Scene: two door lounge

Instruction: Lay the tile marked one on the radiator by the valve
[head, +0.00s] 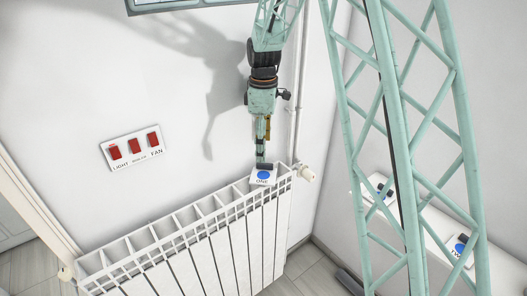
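The tile marked ONE (262,180) is a small white tile with a blue disc and a dark block at its back edge. It is at the right end of the white radiator's (190,228) top, close to the valve (305,173). It looks level with the top; whether it rests there or hangs just above I cannot tell. My gripper (261,160) points straight down, with its fingertips at the tile's dark block. The fingers are seen edge-on, so their grip on the block is unclear.
A red three-switch panel (134,147) is on the wall to the left. A vertical pipe (298,105) runs above the valve. At the right, a white ledge (438,222) holds a tile marked TWO (460,249) and another tile (378,192), partly behind my green lattice column.

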